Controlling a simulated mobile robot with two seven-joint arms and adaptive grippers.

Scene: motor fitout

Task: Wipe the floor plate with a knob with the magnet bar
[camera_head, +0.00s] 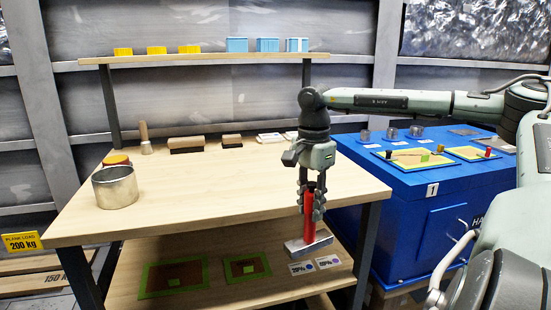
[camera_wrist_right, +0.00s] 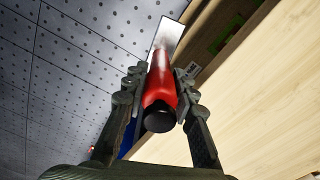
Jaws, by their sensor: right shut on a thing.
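My right gripper (camera_head: 311,208) hangs over the front right of the wooden workbench and is shut on the red handle of the magnet bar (camera_head: 308,241). The bar's flat grey block points down in front of the bench edge. In the right wrist view, the red handle with its black end (camera_wrist_right: 158,95) sits between the fingers of my right gripper (camera_wrist_right: 160,80). Two green-framed brown plates lie on the lower shelf, a larger left one (camera_head: 173,277) and a smaller right one (camera_head: 247,268). My left gripper is out of view.
On the workbench (camera_head: 240,205) stand a metal can (camera_head: 115,187) and several brushes and blocks along the back. A blue cabinet (camera_head: 408,220) on the right carries yellow-edged boards (camera_head: 412,158) and small metal cups. Percent-marked cards (camera_head: 315,264) lie on the lower shelf. The bench's middle is clear.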

